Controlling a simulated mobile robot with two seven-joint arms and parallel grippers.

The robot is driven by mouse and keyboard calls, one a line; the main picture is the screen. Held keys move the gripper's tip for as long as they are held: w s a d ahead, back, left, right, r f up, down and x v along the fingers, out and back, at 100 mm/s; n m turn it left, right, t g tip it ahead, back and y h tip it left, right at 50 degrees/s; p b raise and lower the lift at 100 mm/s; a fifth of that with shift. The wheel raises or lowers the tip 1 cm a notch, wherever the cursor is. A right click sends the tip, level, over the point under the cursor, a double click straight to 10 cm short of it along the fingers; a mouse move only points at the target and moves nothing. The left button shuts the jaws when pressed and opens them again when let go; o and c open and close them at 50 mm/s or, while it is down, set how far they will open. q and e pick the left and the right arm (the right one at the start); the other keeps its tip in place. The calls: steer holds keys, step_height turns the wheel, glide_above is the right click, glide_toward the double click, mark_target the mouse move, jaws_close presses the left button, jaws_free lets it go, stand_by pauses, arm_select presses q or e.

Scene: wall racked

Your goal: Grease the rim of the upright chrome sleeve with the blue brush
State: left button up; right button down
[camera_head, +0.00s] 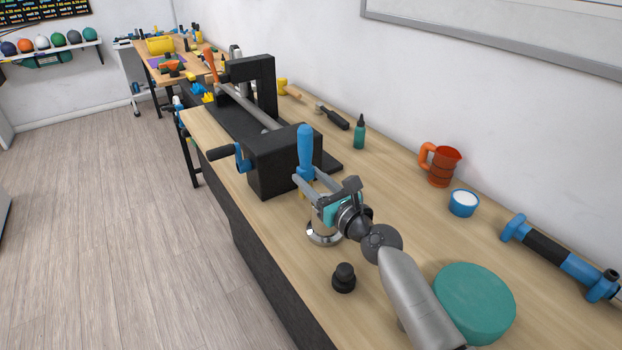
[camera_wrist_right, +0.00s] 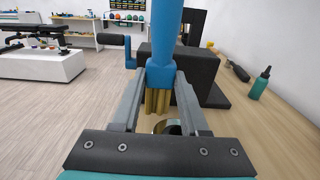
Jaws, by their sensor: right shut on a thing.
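The blue brush (camera_head: 305,148) stands upright with its handle up, between the fingers of my right gripper (camera_head: 306,180), which is shut on it. In the right wrist view the brush (camera_wrist_right: 164,45) shows its yellowish bristles (camera_wrist_right: 157,101) pointing down. The chrome sleeve (camera_head: 323,238) stands on the bench below my right gripper, its upper part mostly hidden by the gripper. My left gripper is not in view.
A black vise-like fixture (camera_head: 275,165) with a crank stands close beyond the gripper. A small black knob (camera_head: 343,278) and a teal round disc (camera_head: 474,303) are near my right arm. A green bottle (camera_head: 359,132), orange jug (camera_head: 440,166) and blue-white cup (camera_head: 463,203) line the wall side.

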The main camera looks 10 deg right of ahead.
steer(key=shift+f, duration=0.25)
steer(key=shift+s+d+r, duration=0.2)
steer(key=shift+s+d, duration=0.05)
steer(key=shift+s, duration=0.4)
steer(key=shift+f+p+v, duration=0.15)
steer(key=shift+p+v, duration=0.05)
steer(key=shift+v, duration=0.5)
steer(key=shift+f+p+v, duration=0.15)
steer(key=shift+p+v, duration=0.05)
steer(key=shift+v, duration=0.5)
steer(key=v, duration=0.4)
steer(key=shift+s+r+p, duration=0.15)
steer(key=shift+r+p, duration=0.05)
steer(key=shift+p, duration=0.15)
